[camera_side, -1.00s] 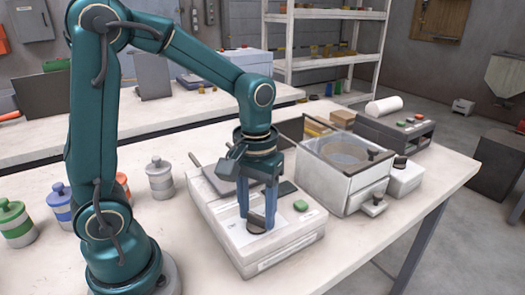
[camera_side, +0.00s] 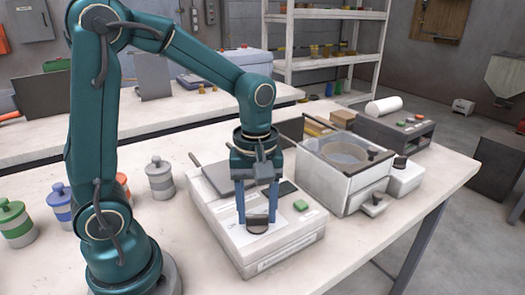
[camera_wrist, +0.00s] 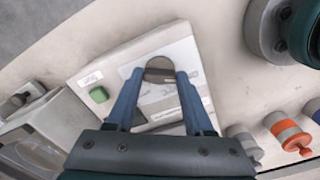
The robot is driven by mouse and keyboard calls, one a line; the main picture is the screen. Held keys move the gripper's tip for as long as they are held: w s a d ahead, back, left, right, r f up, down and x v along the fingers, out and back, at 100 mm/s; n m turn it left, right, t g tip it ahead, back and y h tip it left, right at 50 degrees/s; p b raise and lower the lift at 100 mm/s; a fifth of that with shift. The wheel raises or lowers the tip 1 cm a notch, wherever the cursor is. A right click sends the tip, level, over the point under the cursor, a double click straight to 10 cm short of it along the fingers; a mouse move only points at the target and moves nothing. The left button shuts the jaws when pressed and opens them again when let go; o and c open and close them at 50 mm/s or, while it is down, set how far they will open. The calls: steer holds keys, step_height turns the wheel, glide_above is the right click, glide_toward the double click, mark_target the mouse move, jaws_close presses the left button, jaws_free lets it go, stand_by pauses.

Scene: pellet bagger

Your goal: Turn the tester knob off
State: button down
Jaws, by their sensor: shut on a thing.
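The tester (camera_side: 285,250) is a low white box with a green button (camera_side: 301,205), a small dark panel and printed labels. Its dark round knob (camera_side: 257,227) sits near the front edge of the top. My gripper (camera_side: 257,221) points straight down, with one blue finger on each side of the knob, and is shut on it. In the wrist view the knob (camera_wrist: 160,66) shows between the fingertips (camera_wrist: 159,73), its outer edges partly covered. The green button (camera_wrist: 99,94) is apart from the fingers. I cannot read which setting the knob points to.
A white box with a round bowl (camera_side: 346,152) and a small unit with a dark knob (camera_side: 400,163) stand right of the tester. Striped canisters, such as a grey one (camera_side: 160,180), stand to the left. Bare table lies in front of the canisters.

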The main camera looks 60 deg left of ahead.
stand_by(0.4)
steer(key=shift+c, duration=1.4)
jaws_free()
steer(key=shift+r, duration=0.1)
steer(key=shift+r, duration=2.45)
steer(key=shift+d+r, duration=0.1)
steer(key=shift+r, duration=0.3)
step_height(320, 180, up, 3)
steer(key=s+m+t, duration=0.2)
steer(key=s, duration=0.1)
steer(key=m+t, duration=0.4)
steer(key=m, duration=0.6)
glide_toward(257, 216)
steer(key=shift+s+d+f, duration=0.2)
steer(key=shift+s+d, duration=0.5)
steer(key=shift+s, duration=0.2)
